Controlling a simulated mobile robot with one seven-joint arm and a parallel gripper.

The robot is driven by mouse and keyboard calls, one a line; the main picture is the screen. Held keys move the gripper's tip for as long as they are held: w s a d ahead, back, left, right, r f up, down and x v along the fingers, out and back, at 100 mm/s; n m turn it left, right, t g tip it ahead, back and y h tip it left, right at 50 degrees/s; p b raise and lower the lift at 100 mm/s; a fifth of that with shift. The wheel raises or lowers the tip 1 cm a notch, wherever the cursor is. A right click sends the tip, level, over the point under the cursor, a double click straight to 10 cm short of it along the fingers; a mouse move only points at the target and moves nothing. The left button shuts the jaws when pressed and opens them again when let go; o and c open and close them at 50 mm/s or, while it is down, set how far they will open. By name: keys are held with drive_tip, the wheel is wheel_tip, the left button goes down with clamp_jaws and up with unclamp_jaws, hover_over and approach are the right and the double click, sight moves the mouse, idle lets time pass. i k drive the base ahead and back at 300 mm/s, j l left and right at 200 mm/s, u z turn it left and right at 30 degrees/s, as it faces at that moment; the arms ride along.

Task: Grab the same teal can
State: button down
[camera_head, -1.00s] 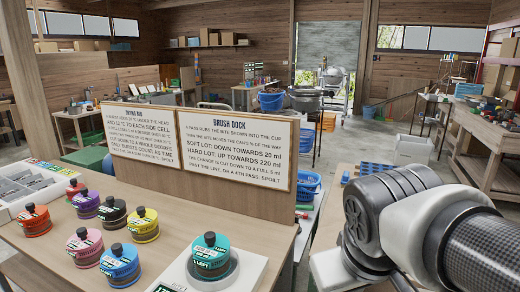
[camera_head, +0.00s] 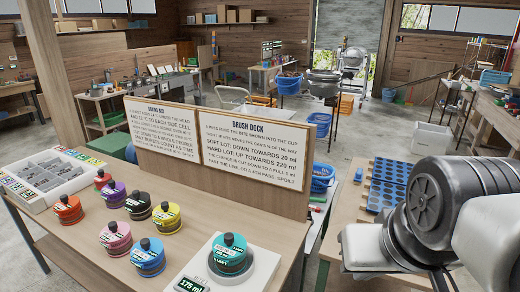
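The teal can (camera_head: 230,255), with a black knob on top and a pale label band, stands upright on a white dock (camera_head: 262,272) at the front of the wooden bench. The dock's small display reads 175 ml. My arm fills the lower right of the head view, well to the right of the can and apart from it.
Red, purple, black, yellow, pink and blue cans, such as the blue can (camera_head: 148,257), stand left of the dock. A blue perforated board (camera_head: 388,187) lies on a right-hand table.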

sight(230, 249)
drive_tip(key=i+l+u, duration=0.1)
drive_tip(key=u, duration=0.3)
drive_tip(key=i+l+u, duration=0.1)
drive_tip(key=u, duration=0.25)
drive_tip(key=i+l+u, duration=0.1)
drive_tip(key=u, duration=0.3)
